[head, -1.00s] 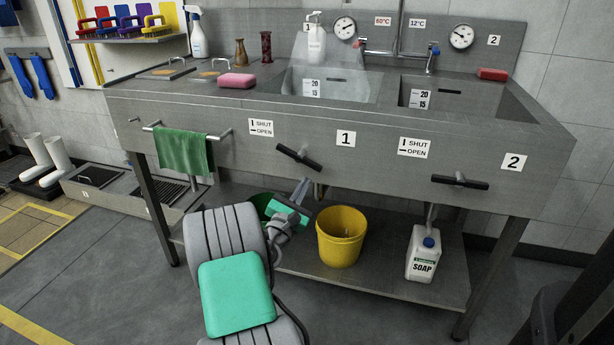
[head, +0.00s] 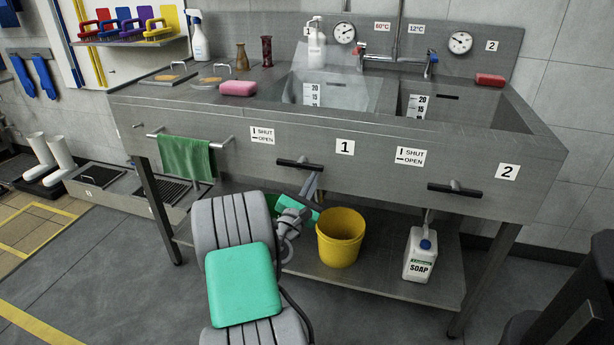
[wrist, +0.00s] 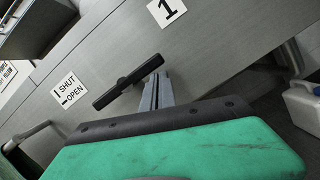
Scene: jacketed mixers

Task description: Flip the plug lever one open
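Plug lever one (head: 299,163) is a black bar handle on the sink front, left of the "1" label. It lies nearly level, in line with the horizontal OPEN mark on its label (head: 262,137). My gripper (head: 311,182) is just below the lever's right half. In the wrist view the grey fingers (wrist: 157,80) lie together with only a thin dark slit between them, and hold nothing. Their tips are close under the right end of the lever (wrist: 128,82). I cannot tell if they touch it.
Lever two (head: 455,190) is also level, farther right. A yellow bucket (head: 340,237) and a soap canister (head: 420,255) stand on the lower shelf. A green towel (head: 187,158) hangs on a rail at left. The sink's front edge overhangs the shelf.

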